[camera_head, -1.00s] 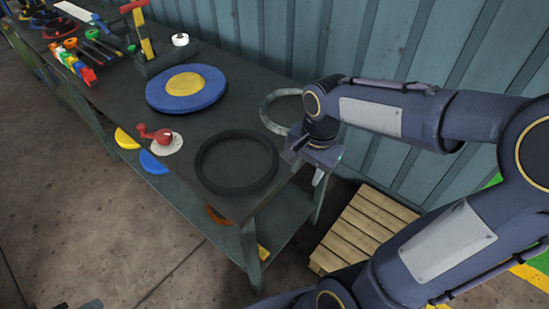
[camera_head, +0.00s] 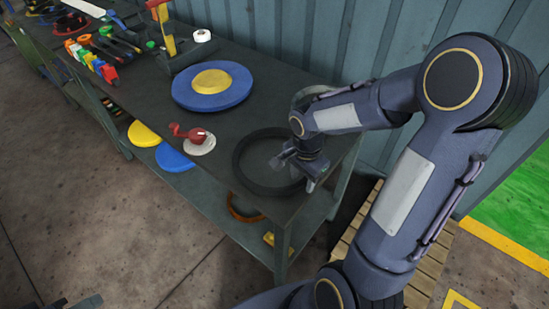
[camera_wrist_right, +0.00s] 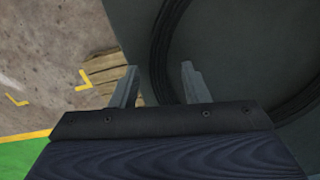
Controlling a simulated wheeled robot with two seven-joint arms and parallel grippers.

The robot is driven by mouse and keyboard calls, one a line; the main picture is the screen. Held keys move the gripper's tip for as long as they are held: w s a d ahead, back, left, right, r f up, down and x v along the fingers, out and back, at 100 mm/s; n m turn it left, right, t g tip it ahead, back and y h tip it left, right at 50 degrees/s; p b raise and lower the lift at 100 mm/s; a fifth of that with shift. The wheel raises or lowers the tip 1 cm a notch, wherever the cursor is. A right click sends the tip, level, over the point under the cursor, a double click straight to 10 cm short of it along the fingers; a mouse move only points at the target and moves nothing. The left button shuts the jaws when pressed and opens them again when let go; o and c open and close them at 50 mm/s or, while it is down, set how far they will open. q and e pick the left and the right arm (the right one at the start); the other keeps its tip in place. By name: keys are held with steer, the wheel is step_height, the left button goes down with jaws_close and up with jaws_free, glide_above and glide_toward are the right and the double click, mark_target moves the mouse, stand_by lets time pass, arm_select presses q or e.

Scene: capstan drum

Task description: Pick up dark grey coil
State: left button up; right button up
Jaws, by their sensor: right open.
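The dark grey coil (camera_head: 240,165) is a ring lying flat on the near right end of the table. My right gripper (camera_head: 292,175) is over the coil's right side and hides part of it. In the right wrist view the coil (camera_wrist_right: 158,45) curves between the two finger tips of the open right gripper (camera_wrist_right: 159,68). The fingers hold nothing, and I cannot tell how high they are above the coil. A dark piece at the bottom left edge of the head view may be my left gripper (camera_head: 78,303); its jaws cannot be made out.
A blue disc with a yellow centre (camera_head: 212,85) and a red piece on a white base (camera_head: 198,142) are on the table (camera_head: 240,120). A wooden pallet (camera_head: 425,275) is on the floor at right.

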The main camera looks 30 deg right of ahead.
steer(key=shift+c, duration=0.3)
jaws_close()
steer(key=shift+w+r, duration=0.1)
steer(key=shift+r, duration=0.05)
stand_by(0.9)
